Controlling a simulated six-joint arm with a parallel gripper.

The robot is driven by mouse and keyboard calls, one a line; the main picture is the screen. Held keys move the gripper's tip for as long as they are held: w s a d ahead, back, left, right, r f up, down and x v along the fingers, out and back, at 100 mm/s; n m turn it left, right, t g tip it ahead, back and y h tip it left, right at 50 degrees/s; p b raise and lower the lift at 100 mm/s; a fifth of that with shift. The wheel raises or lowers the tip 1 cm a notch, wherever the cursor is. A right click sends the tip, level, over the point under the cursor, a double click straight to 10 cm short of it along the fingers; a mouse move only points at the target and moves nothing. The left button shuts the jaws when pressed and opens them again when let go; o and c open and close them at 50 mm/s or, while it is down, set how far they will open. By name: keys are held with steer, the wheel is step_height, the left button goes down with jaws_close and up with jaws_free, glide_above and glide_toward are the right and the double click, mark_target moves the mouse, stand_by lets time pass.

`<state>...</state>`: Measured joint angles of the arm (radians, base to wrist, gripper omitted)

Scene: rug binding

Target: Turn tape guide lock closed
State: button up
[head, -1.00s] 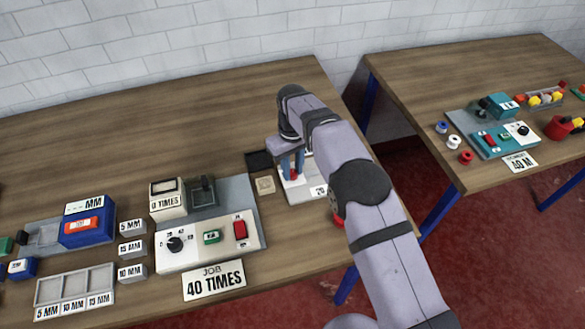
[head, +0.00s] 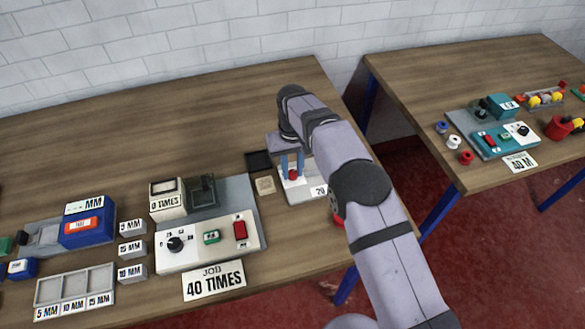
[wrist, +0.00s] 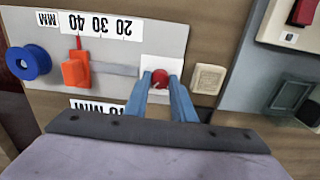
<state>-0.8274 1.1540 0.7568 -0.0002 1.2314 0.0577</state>
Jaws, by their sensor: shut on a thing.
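The tape guide is a grey plate (wrist: 120,35) with a white scale marked 40, 30 and 20 MM, upside down in the wrist view. An orange slider (wrist: 75,70) sits on its slot with a pointer near 40. The red lock knob (wrist: 160,77) stands on a white square (wrist: 162,64) at the slot's other end. My gripper (wrist: 161,82) is shut on the red knob, one blue finger on each side. In the head view my gripper (head: 292,170) points down over the knob (head: 293,175), and my arm hides part of the plate.
A beige square (wrist: 208,78) lies beside the plate. A blue spool (wrist: 28,62) is at its other end. A control panel (head: 205,243) with a dial and buttons stands left in the head view. A second table (head: 420,75) is at right.

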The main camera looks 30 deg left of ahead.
mark_target(293, 173)
steer(key=o, duration=1.1)
steer(key=shift+c, duration=0.2)
steer(key=shift+r+b, duration=0.95)
steer(key=shift+r, duration=2.8)
steer(key=w+d+r+m, duration=0.1)
steer(key=d+m, duration=0.1)
steer(key=d, duration=1.1)
steer(key=d+r+m, duration=0.2)
steer(key=d+m, duration=0.1)
steer(key=d, duration=1.1)
steer(key=s+d+f+m, duration=0.2)
steer(key=s+d, duration=0.6)
steer(key=s, duration=0.1)
steer(key=s+d+f+m, duration=0.1)
steer(key=s+d+f, duration=0.2)
steer(key=s+d, duration=0.5)
steer(key=shift+s+m, duration=0.4)
steer(key=shift+s, duration=0.35)
